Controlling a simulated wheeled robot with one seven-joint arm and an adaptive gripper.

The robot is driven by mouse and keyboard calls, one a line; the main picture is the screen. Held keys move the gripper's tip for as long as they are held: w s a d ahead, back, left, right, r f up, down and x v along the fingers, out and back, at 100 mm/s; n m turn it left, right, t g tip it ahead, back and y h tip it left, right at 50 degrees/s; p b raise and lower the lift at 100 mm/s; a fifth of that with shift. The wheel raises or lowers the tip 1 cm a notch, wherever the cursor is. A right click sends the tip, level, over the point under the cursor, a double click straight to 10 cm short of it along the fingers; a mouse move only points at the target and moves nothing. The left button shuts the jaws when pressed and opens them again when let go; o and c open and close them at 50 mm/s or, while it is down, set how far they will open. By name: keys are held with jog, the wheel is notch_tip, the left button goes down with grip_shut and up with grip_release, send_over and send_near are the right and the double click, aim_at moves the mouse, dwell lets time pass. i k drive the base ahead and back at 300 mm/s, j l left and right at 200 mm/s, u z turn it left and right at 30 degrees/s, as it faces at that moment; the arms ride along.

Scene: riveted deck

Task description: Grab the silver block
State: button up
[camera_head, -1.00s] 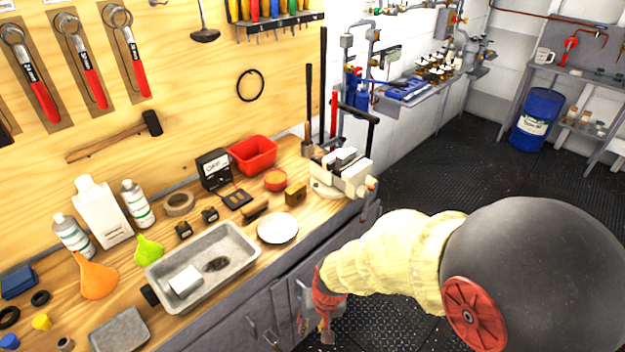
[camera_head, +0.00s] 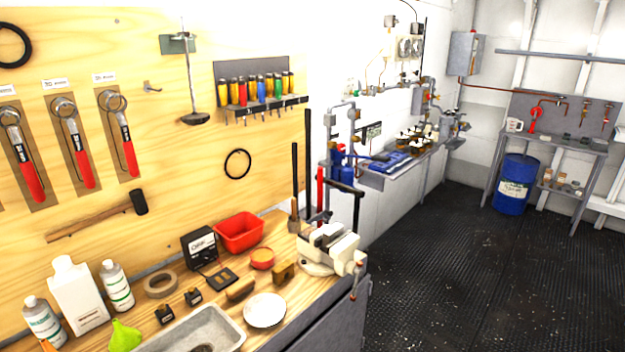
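I see no silver block for certain in this view. The metal tray (camera_head: 222,326) on the workbench is cut off by the bottom edge. Only its far part shows, with a dark patch at the very bottom, so most of what lies in it is out of view. My gripper and arm are not in view.
The workbench also holds a white plate (camera_head: 265,311), a brass-coloured block (camera_head: 284,273), a red bin (camera_head: 240,233), a meter (camera_head: 199,248), a vise (camera_head: 330,247), a tape roll (camera_head: 161,285) and white bottles (camera_head: 78,297). The dark floor (camera_head: 450,270) at right is clear up to a blue barrel (camera_head: 515,184).

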aim_at(333, 232)
jog(key=i+z, duration=0.4)
jog(key=i+j+z, duration=0.35)
jog(key=i, duration=0.25)
jog(key=l, duration=0.1)
